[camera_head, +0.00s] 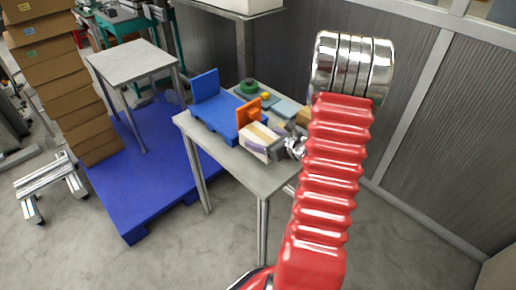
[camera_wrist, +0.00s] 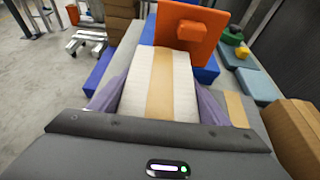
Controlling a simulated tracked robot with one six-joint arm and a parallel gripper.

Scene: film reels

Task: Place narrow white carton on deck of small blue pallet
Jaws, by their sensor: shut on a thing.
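The narrow white carton (camera_head: 263,133), with a tan strip along its top, is in my gripper (camera_head: 262,150) at the front right end of the small blue pallet (camera_head: 213,114). In the wrist view the carton (camera_wrist: 137,85) lies lengthwise between the two purple-grey fingers (camera_wrist: 158,103), shut on its sides. Blue pallet surface (camera_wrist: 206,74) shows beyond the carton's far end. I cannot tell whether the carton touches the pallet or the table. My arm hides part of the table on the right.
An orange upright piece (camera_head: 249,111) with a knob stands close by the carton's far end; it also shows in the wrist view (camera_wrist: 190,32). A blue upright panel (camera_head: 205,86) stands at the pallet's left end. Green, yellow and teal items (camera_head: 287,107) lie behind. A brown box (camera_wrist: 294,130) is at right.

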